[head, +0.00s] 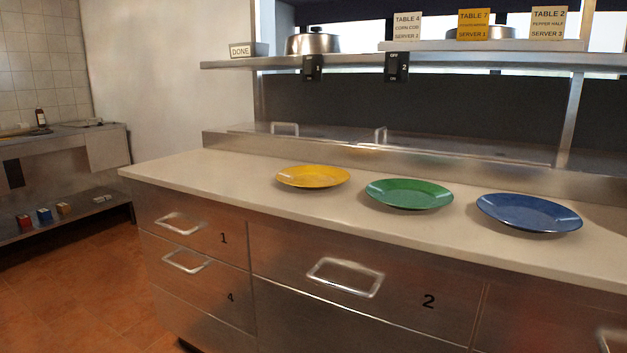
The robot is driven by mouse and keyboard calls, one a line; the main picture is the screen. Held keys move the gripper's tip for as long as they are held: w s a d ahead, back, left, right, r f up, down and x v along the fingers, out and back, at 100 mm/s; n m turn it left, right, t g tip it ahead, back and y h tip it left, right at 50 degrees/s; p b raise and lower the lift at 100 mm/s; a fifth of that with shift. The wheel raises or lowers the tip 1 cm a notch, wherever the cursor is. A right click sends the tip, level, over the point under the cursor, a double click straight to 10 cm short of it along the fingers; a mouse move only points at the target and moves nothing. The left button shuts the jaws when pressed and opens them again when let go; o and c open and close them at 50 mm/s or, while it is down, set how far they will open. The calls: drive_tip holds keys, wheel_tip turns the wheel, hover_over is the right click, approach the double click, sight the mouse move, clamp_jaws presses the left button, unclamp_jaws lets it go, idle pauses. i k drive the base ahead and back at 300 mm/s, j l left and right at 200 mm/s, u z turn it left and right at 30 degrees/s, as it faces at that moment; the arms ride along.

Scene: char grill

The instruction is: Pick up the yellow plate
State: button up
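The yellow plate (313,177) lies flat and empty on the pale counter (205,173), the leftmost of three plates in the head view. Its whole rim shows, and nothing covers it. It sits a little in from the counter's front edge. My gripper and arm do not show in this view.
A green plate (409,194) and a blue plate (529,213) lie to its right, apart from it. Drawers with metal handles (345,277) are below. A raised metal ledge (390,158) runs behind, under a shelf (330,60). The counter left of the yellow plate is clear.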

sight(307, 178)
drive_tip(key=i+j+u, duration=0.35)
drive_tip(key=i+u, duration=0.35)
drive_tip(key=i, duration=0.25)
